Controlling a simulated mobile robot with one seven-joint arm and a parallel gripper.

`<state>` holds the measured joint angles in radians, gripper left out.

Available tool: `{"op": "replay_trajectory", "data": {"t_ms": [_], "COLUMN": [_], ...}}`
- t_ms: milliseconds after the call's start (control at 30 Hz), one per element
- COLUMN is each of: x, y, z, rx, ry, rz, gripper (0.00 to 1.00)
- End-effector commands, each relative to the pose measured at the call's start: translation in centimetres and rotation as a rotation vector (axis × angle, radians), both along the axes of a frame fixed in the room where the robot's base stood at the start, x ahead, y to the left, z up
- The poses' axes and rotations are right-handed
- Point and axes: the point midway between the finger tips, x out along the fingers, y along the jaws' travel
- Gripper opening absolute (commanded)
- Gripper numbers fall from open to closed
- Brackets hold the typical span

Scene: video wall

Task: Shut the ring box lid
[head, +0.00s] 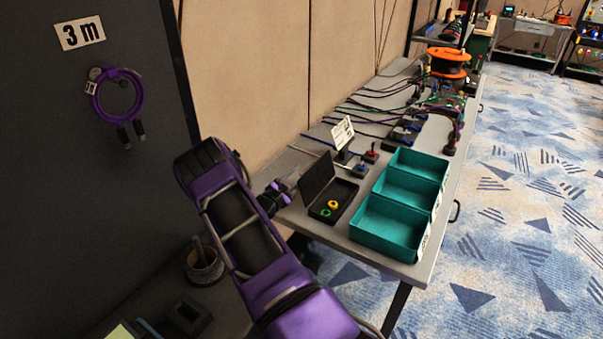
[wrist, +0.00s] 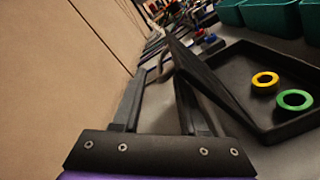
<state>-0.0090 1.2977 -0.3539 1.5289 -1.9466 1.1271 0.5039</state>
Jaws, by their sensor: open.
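The black ring box (head: 345,199) sits on the near end of the grey table, its lid (head: 317,176) standing open on the left side. It also shows in the wrist view (wrist: 285,72), where the lid (wrist: 205,82) leans up and to the left. A yellow ring (head: 333,204) and a green ring (head: 325,213) lie inside the box. My gripper (head: 284,190) is open and empty, on the lid's outer, left side. In the wrist view my gripper (wrist: 160,82) has its right finger close beside the lid; I cannot tell whether they touch.
Teal bins (head: 385,231) stand right of the box. A small sign (head: 342,132) and joysticks (head: 371,153) stand behind it. Cables and an orange spool (head: 449,62) lie farther back. A beige wall (head: 260,80) runs along the table's left side.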

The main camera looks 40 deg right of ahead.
Motion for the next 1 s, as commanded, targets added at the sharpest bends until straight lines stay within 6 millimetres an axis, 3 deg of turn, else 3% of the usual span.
{"op": "replay_trajectory", "data": {"t_ms": [200,500,733,1000], "x": [0.7,0.8,0.8,1.0], "y": [-1.8,-2.0,-2.0,-1.9], "z": [0.0,0.0,0.0,0.2], "rx": [-0.001,0.0,-0.001,-0.002], "ry": [0.0,0.0,0.0,-0.003], "rz": [-0.001,0.0,0.001,0.003], "gripper": [0.42,0.42,0.03,0.0]}}
